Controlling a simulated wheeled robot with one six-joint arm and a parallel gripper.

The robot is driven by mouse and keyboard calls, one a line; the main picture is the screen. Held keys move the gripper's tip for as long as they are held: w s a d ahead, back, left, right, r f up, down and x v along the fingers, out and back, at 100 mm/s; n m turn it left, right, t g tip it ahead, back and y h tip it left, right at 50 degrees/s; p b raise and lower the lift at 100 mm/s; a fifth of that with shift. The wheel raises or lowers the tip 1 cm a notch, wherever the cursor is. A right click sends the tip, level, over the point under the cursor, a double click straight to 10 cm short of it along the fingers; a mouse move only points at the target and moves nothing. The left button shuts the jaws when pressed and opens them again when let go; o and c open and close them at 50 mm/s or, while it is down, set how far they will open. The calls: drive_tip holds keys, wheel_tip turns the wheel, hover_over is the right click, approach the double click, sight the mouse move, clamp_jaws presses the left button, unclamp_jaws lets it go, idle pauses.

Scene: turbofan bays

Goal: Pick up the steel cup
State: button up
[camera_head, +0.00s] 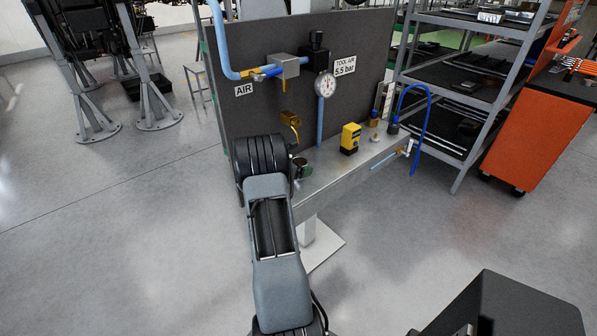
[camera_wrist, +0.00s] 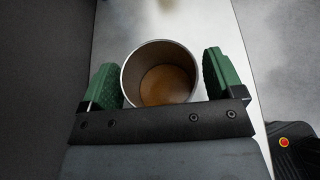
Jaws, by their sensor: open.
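The steel cup (camera_wrist: 160,75) stands upright on the bench ledge and is seen from above in the wrist view, with a brownish inside. My gripper (camera_wrist: 163,80) is open, with one green-padded finger on each side of the cup. A small gap shows on the left and on the right, so the fingers do not appear to touch it. In the head view the cup (camera_head: 300,165) is small at the left end of the ledge, partly hidden by my arm. My gripper (camera_head: 298,172) is mostly hidden there too.
The grey ledge (camera_head: 340,172) runs along a dark panel (camera_head: 262,110) with air pipes and a gauge (camera_head: 325,86). A yellow device (camera_head: 350,138), brass fittings (camera_head: 374,120) and a blue hose (camera_head: 428,115) are further right. A shelf rack (camera_head: 470,85) stands beyond.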

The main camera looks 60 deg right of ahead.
drive_tip(key=shift+c, duration=0.3)
drive_tip(key=c, duration=1.1)
